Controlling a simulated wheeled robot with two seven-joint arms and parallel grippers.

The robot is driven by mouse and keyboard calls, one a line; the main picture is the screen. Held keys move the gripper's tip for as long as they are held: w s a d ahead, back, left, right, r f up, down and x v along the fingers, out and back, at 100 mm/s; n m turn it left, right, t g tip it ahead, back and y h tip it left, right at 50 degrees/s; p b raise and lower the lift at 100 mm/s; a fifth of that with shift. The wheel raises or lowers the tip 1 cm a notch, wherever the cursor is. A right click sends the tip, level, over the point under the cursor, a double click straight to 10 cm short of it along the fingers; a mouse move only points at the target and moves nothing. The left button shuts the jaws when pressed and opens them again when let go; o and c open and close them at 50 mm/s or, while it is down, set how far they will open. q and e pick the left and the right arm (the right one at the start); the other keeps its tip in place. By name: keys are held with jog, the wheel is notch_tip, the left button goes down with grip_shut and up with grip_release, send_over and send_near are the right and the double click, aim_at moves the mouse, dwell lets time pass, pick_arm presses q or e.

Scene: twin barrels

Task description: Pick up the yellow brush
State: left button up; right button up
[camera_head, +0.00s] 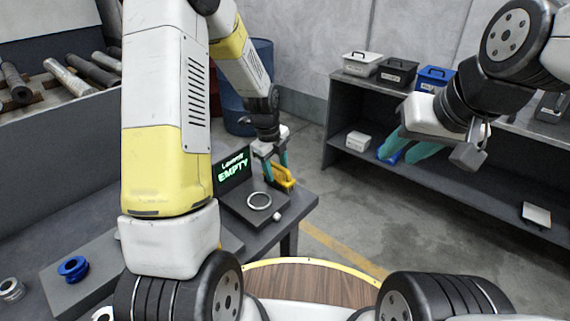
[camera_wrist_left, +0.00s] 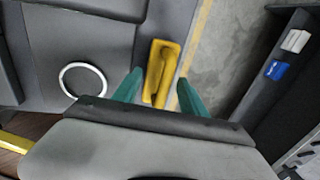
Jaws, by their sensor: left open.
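The yellow brush (camera_head: 282,178) is at the far corner of the dark table, beside a metal ring. My left gripper (camera_head: 275,167) is over it with its teal fingers apart. In the left wrist view the yellow brush (camera_wrist_left: 160,72) lies between the two open fingertips of my left gripper (camera_wrist_left: 158,88), with one finger on each side. I cannot tell whether the fingers touch it. My right gripper (camera_head: 408,148) is on the right, in front of the shelf, with its teal fingers pointing left; whether it is open or shut is unclear.
A metal ring (camera_head: 259,201) lies on a dark pad near the brush, with a screen (camera_head: 232,171) reading "EMPTY" behind it. A blue barrel (camera_head: 262,62) stands behind. A dark shelf (camera_head: 345,105) with small bins is at right. The floor between is clear.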

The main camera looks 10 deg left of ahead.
aim_at(278, 176)
pick_arm(q)
jog(key=f, duration=0.3)
jog(key=shift+w+d+f, duration=0.15)
jog(key=shift+d+f, duration=0.1)
grip_shut()
jog(key=shift+r, duration=0.1)
notch_tip(278, 176, up, 10)
jog(key=shift+f, duration=0.1)
dwell(0.3)
